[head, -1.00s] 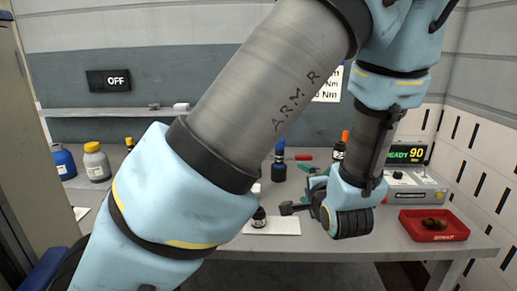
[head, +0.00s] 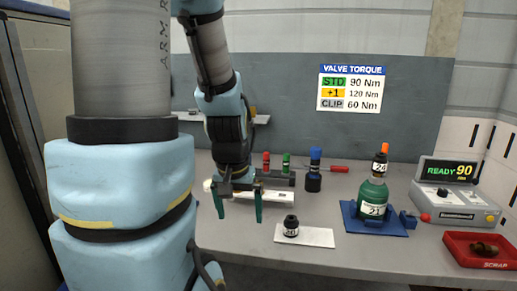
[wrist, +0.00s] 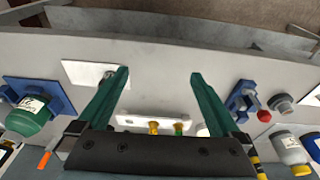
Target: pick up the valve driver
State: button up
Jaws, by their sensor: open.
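No tool carries a readable name as the valve driver, so I cannot tell for sure which it is. A black tool with a blue top (head: 314,172) stands upright at the back of the bench. A black piece with an orange top, labelled 24 (head: 380,165), sits on a green cylinder marked 21 (head: 373,198). My gripper (head: 238,210) points down, left of both, with its green fingers apart and nothing between them. In the wrist view the open fingers (wrist: 159,77) frame bare bench.
A small black labelled part (head: 291,227) stands on a white plate (head: 318,237). Red (head: 266,162) and green (head: 286,162) pieces stand behind a white strip (head: 277,197). A READY 90 unit (head: 455,195) and red scrap tray (head: 475,238) are right. The front bench edge is clear.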

aim_at(316, 151)
jog(key=l+u, duration=0.35)
jog(key=l, duration=0.15)
jog(key=l+u, duration=0.35)
jog(key=l, duration=0.2)
jog(key=k+l+u, duration=0.1)
jog(key=l+u, duration=0.3)
jog(key=l, duration=0.1)
